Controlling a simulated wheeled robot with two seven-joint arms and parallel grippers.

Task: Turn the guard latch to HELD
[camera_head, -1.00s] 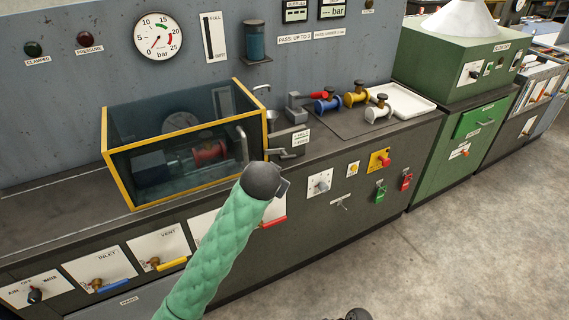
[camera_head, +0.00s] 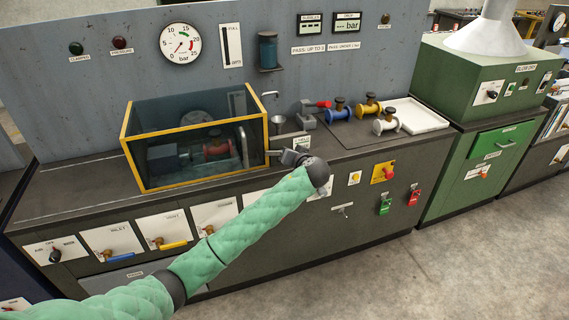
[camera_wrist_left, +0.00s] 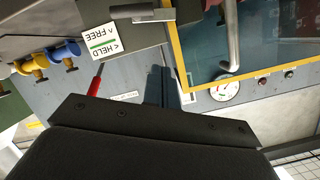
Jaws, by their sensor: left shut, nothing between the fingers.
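The guard latch has a pale grey handle (camera_wrist_left: 140,14) on a dark block, at the top of the left wrist view. It lies sideways across that picture; I cannot tell which mark it points to. Its white HELD/FREE label (camera_wrist_left: 102,41) is upside down there and also shows in the head view (camera_head: 302,141). My right gripper is out of view.
The yellow-framed clear guard box (camera_head: 195,187) stands immediately left of the latch. A red-handled lever (camera_head: 318,104), several coloured spool fittings and a white tray (camera_head: 425,116) are to the right. Valve panels (camera_head: 163,230) line the bench front below.

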